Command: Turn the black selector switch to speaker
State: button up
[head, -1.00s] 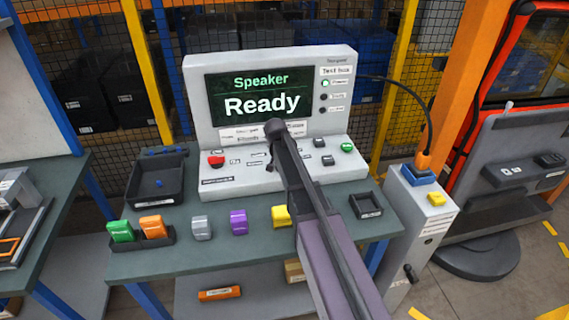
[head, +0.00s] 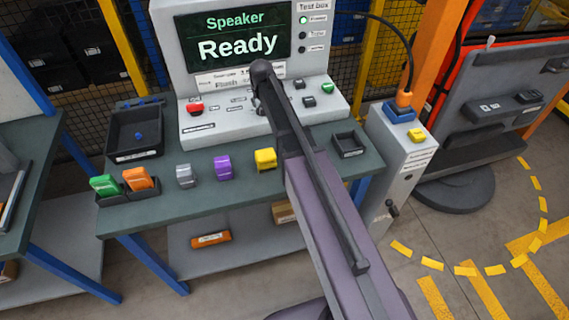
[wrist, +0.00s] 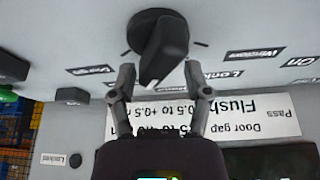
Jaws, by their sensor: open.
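The black selector switch (wrist: 160,42) is a round knob with a raised bar handle on the sloping grey panel of the test box (head: 215,122). In the upside-down wrist view, its handle slants slightly, with its near end between the fingertips of my gripper (wrist: 160,75). My gripper is open, one finger on each side, with gaps visible. Printed labels surround the knob; one reads Windows (wrist: 254,54), and the label near the handle's end is partly covered by my gripper. In the head view my arm hides the switch. The screen (head: 235,38) reads "Speaker Ready".
A red button (head: 195,107) and a green button (head: 327,88) sit on the panel. Coloured blocks, including a yellow one (head: 265,159), stand along the bench front. A black tray (head: 135,153) is at left. A grey cabinet (head: 400,150) stands at right.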

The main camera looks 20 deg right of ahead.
jog(key=shift+n+y, duration=0.3)
jog(key=shift+n, duration=0.3)
jog(key=shift+s+r+p, duration=0.15)
jog(key=shift+r+p, duration=0.3)
jog(key=p+v, duration=1.2)
jog(key=v, duration=0.1)
jog(key=s+f+g+b, duration=0.1)
jog(key=s+f+b, duration=0.3)
jog(key=s, duration=0.4)
jog(key=s+f+g+b, duration=0.2)
jog(key=s+f+b, duration=0.2)
jog(key=s, duration=0.4)
jog(key=s+f+g+b, duration=0.1)
jog(key=s+f+b, duration=0.3)
jog(key=s, duration=0.5)
jog(key=shift+f+g, duration=0.3)
jog(key=shift+f, duration=0.45)
dwell(0.8)
